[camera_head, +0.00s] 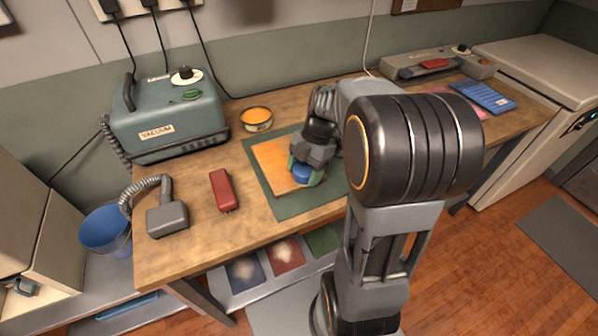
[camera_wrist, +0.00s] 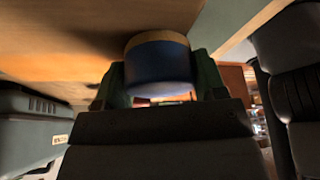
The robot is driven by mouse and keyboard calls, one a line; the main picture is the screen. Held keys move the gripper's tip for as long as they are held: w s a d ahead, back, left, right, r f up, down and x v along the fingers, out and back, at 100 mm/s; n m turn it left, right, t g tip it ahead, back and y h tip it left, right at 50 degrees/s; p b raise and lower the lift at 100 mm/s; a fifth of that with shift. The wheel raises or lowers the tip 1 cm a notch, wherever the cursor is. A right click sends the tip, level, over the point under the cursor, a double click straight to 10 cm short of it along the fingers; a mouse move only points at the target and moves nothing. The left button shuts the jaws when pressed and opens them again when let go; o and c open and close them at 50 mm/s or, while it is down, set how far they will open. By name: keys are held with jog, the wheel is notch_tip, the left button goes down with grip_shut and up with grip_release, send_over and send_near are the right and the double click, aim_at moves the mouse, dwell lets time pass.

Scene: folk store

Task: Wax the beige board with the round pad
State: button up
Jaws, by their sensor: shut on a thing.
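The beige board (camera_head: 268,158) lies on a dark green mat (camera_head: 292,206) on the wooden workbench; it looks orange-tan. My gripper (camera_head: 307,172) is shut on the blue round pad (camera_head: 302,174) over the board's right part. In the wrist view, the pad (camera_wrist: 158,68) sits between the green fingers of my gripper (camera_wrist: 160,80), with its tan face at or very near the board (camera_wrist: 70,35). I cannot tell if they touch. An open round tin with orange content (camera_head: 257,117) stands behind the board. My arm hides the mat's right side.
A teal vacuum (camera_head: 165,115) stands at the bench's left rear, its hose ending in a grey nozzle (camera_head: 167,219). A red brush-like block (camera_head: 222,190) lies left of the mat. A blue item (camera_head: 484,96) and a grey machine (camera_head: 437,62) are at the far right.

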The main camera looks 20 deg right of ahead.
aim_at(287, 146)
jog(key=shift+d+f, duration=0.1)
jog(key=shift+d, duration=0.85)
jog(key=shift+w, duration=0.2)
jog(key=shift+w+p, duration=0.45)
jog(key=shift+w, duration=2.5)
jog(key=shift+w+a+p, duration=0.2)
jog(key=shift+w+p, duration=1.5)
jog(key=shift+w, duration=3.1)
jog(key=shift+s+b, duration=0.85)
jog(key=shift+s, duration=0.35)
jog(key=shift+s+d+b, duration=0.1)
jog(key=shift+s+b, duration=0.65)
jog(key=shift+s, duration=1.2)
jog(key=shift+s+b, duration=0.8)
jog(key=shift+s, duration=1.05)
jog(key=shift+s+d+b, duration=0.1)
jog(key=shift+s+b, duration=0.2)
jog(key=shift+s, duration=1)
jog(key=shift+s+b, duration=0.45)
jog(key=shift+s, duration=1.2)
